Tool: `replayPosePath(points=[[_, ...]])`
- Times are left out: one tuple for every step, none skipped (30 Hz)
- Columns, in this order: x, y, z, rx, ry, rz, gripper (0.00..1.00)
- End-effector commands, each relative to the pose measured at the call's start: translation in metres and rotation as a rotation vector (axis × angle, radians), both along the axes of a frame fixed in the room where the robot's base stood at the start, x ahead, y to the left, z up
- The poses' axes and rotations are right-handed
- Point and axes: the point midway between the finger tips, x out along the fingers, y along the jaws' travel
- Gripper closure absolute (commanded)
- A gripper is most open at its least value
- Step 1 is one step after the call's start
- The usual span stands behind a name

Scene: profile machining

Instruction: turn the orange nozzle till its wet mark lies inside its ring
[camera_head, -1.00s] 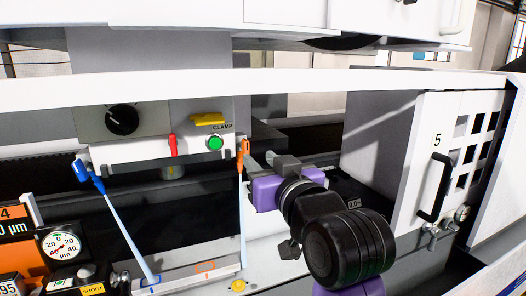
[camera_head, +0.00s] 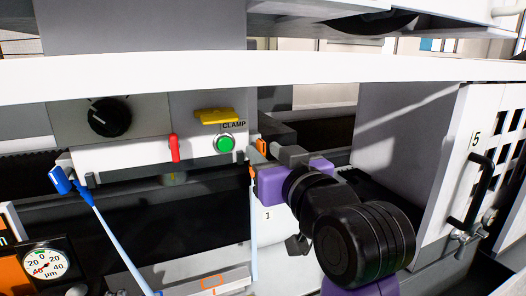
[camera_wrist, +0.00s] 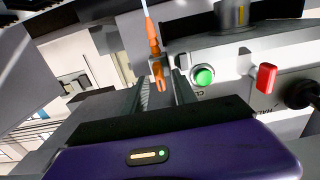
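The orange nozzle (camera_head: 261,146) sits at the right end of the white clamp panel, partly hidden by my gripper. A pale jet (camera_head: 253,220) runs nearly straight down from it to the ledge. The orange ring (camera_head: 212,282) is on the ledge, left of the jet's lower end; the wet mark itself is too small to make out. My gripper (camera_head: 258,158) is at the nozzle from the right. In the wrist view the nozzle (camera_wrist: 154,50) points up the picture, its lower end near the gap between my two separated fingers (camera_wrist: 163,88). I cannot tell whether they touch it.
A blue nozzle (camera_head: 63,183) with its own jet is at the panel's left. A red lever (camera_head: 174,148), green button (camera_head: 224,144) and yellow part (camera_head: 217,116) are close by. A dial gauge (camera_head: 44,264) stands lower left. A door with a black handle (camera_head: 479,190) is right.

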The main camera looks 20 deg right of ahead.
Motion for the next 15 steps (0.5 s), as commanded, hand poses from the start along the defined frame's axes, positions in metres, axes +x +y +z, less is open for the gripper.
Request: replayPosePath(points=[[0.0000,0.0000,0.0002,0.000,0.000,0.000,0.66],[0.0000,0.0000,0.0002,0.000,0.000,0.000,0.66],[0.0000,-0.0001,0.0002,0.000,0.000,0.000,0.66],[0.0001,-0.0001,0.0001,0.000,0.000,0.000,0.72],[0.0001,-0.0001,0.0002,0.000,0.000,0.000,0.78],[0.0001,-0.0001,0.0001,0.000,0.000,0.000,0.86],[0.0001,-0.0001,0.0001,0.000,0.000,0.000,0.92],[0.0001,-0.0001,0.0001,0.000,0.000,0.000,0.98],[0.0001,-0.0001,0.0001,0.000,0.000,0.000,1.00],[0.0001,-0.0001,0.0001,0.000,0.000,0.000,1.00],[0.0001,-0.0001,0.0001,0.000,0.000,0.000,1.00],[0.0001,-0.0001,0.0002,0.000,0.000,0.000,1.00],[0.0002,-0.0001,0.0001,0.000,0.000,0.000,1.00],[0.0002,-0.0001,0.0002,0.000,0.000,0.000,1.00],[0.0002,-0.0001,0.0001,0.000,0.000,0.000,1.00]])
